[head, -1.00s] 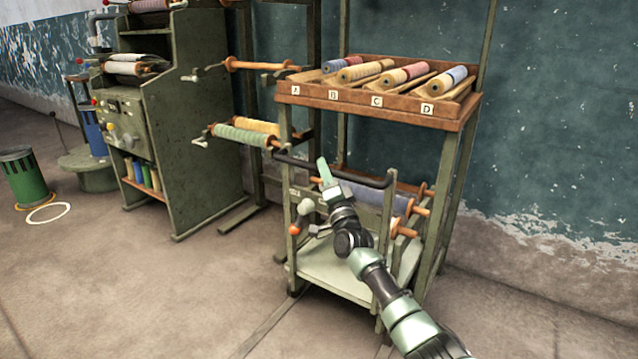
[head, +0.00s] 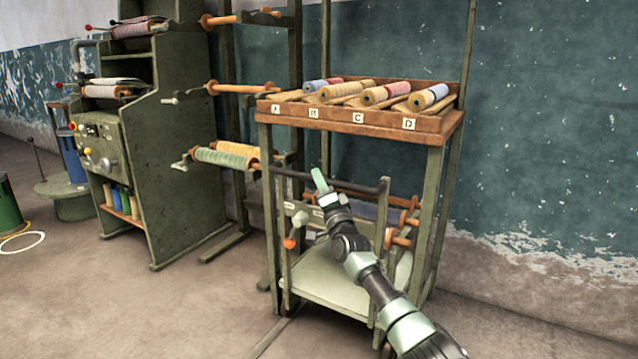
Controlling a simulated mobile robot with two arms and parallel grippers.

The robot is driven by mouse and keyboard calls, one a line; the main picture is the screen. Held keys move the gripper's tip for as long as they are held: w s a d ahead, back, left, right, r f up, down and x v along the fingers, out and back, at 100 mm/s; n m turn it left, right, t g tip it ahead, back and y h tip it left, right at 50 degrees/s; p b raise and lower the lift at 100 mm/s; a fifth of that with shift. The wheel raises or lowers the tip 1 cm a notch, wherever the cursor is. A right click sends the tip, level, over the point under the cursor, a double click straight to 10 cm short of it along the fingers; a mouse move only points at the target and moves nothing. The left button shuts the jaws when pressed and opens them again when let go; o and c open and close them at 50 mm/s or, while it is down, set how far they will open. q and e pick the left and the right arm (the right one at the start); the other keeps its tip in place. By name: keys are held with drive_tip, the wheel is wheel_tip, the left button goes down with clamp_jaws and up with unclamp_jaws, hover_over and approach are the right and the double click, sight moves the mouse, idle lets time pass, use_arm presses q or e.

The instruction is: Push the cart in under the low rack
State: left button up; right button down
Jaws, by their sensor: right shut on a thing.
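The cart (head: 335,284) is a pale green frame with a flat bottom shelf, a dark push handle (head: 352,187) and rolls on orange-ended rods (head: 402,241). The low rack (head: 436,190) is a dark green frame with a wooden tray on top. The cart stands upright between the rack's legs, below the tray, with its handle end toward me. How deep it sits is hard to tell. My right gripper (head: 320,181) is shut on the handle; the grip itself is small in the picture. My arm hides part of the cart's right side. My left gripper is out of view.
The wooden tray (head: 375,121) has slots labelled A to D with several thread rolls. A green machine cabinet (head: 180,150) and a stand with roll-bearing rods (head: 240,88) are to the left. A peeling wall (head: 550,130) is behind. The floor (head: 150,310) in front is open.

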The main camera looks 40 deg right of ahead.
drive_tip(key=shift+d+r, duration=0.2)
drive_tip(key=shift+d, duration=0.1)
drive_tip(key=c, duration=1.7)
unclamp_jaws()
drive_tip(key=shift+s, duration=0.1)
drive_tip(key=o, duration=0.4)
drive_tip(key=shift+f, duration=0.2)
